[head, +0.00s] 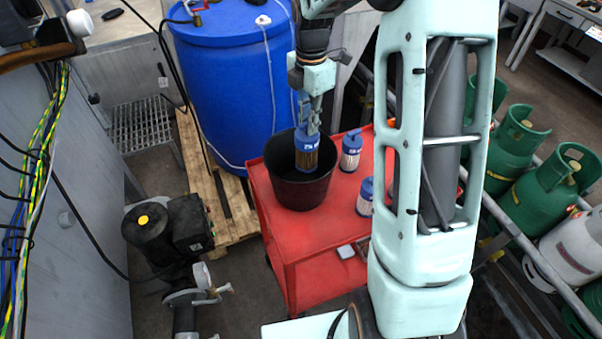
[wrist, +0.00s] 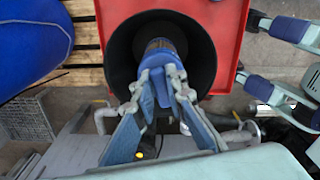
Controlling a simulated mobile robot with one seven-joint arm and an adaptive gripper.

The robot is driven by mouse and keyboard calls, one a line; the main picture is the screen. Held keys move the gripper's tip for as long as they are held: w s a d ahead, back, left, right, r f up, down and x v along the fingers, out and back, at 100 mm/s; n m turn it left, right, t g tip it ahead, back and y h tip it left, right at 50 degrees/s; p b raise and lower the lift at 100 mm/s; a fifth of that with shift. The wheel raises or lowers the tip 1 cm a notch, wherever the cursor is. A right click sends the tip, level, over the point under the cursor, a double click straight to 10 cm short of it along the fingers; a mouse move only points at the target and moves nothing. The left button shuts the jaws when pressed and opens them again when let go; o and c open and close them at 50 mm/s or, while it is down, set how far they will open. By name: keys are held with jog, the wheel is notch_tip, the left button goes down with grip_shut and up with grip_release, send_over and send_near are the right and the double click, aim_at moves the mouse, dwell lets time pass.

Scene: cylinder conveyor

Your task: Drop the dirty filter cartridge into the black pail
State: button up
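A dirty filter cartridge with a blue cap and brown pleated body (head: 307,158) hangs upright over the mouth of the black pail (head: 301,193). My gripper (head: 313,118) is shut on its blue cap. In the wrist view the fingers (wrist: 162,90) close around the blue cap of the cartridge (wrist: 160,55), and the pail's dark inside (wrist: 197,60) surrounds it. The cartridge's lower end appears to reach into the pail's opening; its exact depth is hard to tell. The pail stands on a red cart (head: 307,246).
Two cleaner blue-capped cartridges stand on the cart right of the pail, one behind (head: 350,152) and one in front (head: 365,197). A blue drum (head: 225,80) on a wooden pallet stands behind left. Green gas cylinders (head: 545,180) stand behind a rail at right.

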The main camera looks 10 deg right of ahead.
jog(key=o, duration=0.4)
jog(key=shift+o, duration=0.2)
notch_tip(320, 180, up, 12)
dwell(0.6)
